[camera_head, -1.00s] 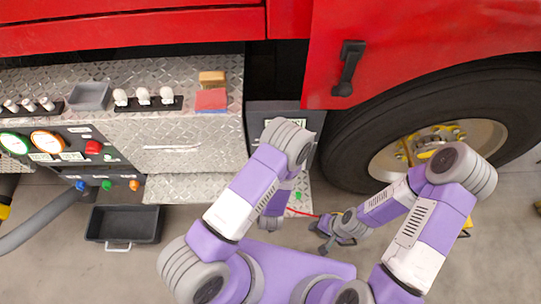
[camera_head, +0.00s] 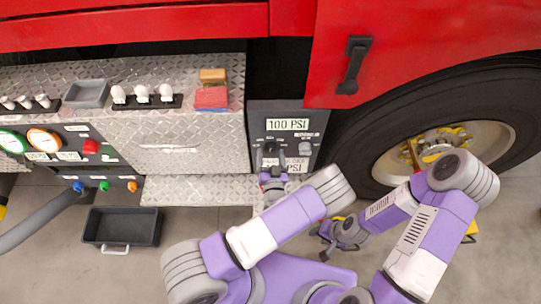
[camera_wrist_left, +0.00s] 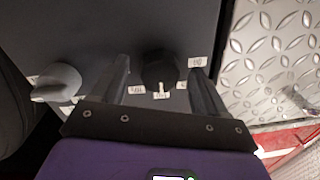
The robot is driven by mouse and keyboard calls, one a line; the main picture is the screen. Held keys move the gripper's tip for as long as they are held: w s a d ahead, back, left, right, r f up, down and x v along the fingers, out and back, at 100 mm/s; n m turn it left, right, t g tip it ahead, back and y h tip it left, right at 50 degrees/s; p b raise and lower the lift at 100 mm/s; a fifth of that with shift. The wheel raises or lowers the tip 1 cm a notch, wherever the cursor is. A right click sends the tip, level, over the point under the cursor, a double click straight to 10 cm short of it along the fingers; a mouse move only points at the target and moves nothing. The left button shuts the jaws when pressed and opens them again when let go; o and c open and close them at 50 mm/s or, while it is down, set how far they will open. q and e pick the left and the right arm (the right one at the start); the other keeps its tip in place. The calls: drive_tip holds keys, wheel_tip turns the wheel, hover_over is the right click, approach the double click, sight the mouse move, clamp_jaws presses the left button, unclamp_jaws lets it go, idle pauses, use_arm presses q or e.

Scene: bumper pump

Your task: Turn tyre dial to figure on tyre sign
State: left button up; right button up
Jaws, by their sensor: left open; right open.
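A dark panel (camera_head: 316,117) beside the wheel carries a sign reading "100 PSI" (camera_head: 288,124). A second PSI sign (camera_head: 297,166) below is partly hidden by my left gripper. In the left wrist view, a black dial (camera_wrist_left: 158,68) with a white pointer mark faces a small label below it; more small labels sit around it. My left gripper (camera_head: 270,155) is open, with its fingers on either side of the dial; contact cannot be told. My right gripper (camera_head: 326,241) is open and empty, low over the floor near the wheel.
A grey knob (camera_wrist_left: 60,82) sits on the same panel, left of the dial in the wrist view. Diamond plate (camera_head: 180,153) lies beside the panel. A large tyre (camera_head: 353,138) is close on the right. A black tray (camera_head: 122,226) lies on the floor.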

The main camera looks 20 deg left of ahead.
use_arm(q)
drive_tip(key=shift+w+a, duration=0.1)
drive_tip(key=shift+w, duration=0.15)
drive_tip(key=c, duration=1.1)
drive_tip(key=shift+o, duration=0.2)
drive_tip(key=m+b, duration=0.1)
drive_tip(key=m, duration=0.3)
drive_tip(key=shift+a+f+m+b, duration=0.1)
drive_tip(key=shift+m+b, duration=0.2)
drive_tip(key=shift+m, duration=0.1)
drive_tip(key=shift+s+a+m+t+b, duration=0.1)
drive_tip(key=shift+m+t+b, duration=0.3)
drive_tip(key=shift+m, duration=1.7)
